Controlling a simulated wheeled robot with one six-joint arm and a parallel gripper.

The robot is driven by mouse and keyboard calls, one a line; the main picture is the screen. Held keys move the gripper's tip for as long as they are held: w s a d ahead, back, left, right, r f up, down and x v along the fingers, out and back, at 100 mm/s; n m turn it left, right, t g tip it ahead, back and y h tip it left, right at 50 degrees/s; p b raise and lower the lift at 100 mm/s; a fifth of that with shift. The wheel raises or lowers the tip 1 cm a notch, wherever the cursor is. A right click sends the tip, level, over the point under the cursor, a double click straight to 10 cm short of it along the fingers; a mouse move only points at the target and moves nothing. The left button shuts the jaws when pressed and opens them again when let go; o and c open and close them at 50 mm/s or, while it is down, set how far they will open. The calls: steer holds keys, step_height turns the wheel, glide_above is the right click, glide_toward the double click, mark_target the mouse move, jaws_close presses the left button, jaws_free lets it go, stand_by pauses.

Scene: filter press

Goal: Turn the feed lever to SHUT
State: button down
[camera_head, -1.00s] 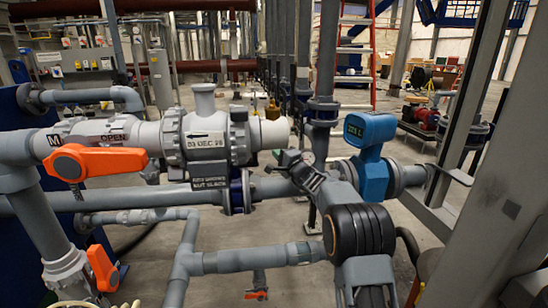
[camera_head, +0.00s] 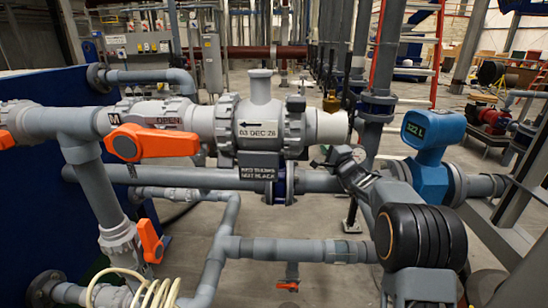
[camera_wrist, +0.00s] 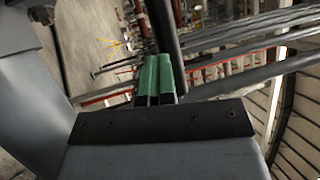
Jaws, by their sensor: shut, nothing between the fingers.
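Several orange levers sit on grey pipework in the head view, and I cannot tell for sure which is the feed lever. The largest orange lever (camera_head: 155,143) points right along a horizontal pipe, below a label reading OPEN (camera_head: 166,121) and beside an M mark. A second orange lever (camera_head: 150,240) hangs down on the vertical pipe at lower left. My gripper (camera_head: 332,155) is right of these levers and apart from them, partly hidden by my wrist. In the wrist view its green fingers (camera_wrist: 155,77) are together with nothing between them.
A blue meter (camera_head: 430,145) stands at the right. A coiled cream hose (camera_head: 140,290) is at the bottom left.

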steer(key=s+a+r+b, duration=0.1)
steer(key=s+a+b, duration=1)
steer(key=a, duration=0.5)
steer(key=shift+s+r, duration=0.25)
steer(key=shift+s, duration=0.45)
stand_by(0.6)
steer(key=shift+a+b, duration=0.25)
steer(key=shift+b, duration=0.8)
steer(key=shift+a+r+b, duration=0.2)
steer(key=shift+a+b, duration=0.15)
steer(key=shift+b, duration=0.75)
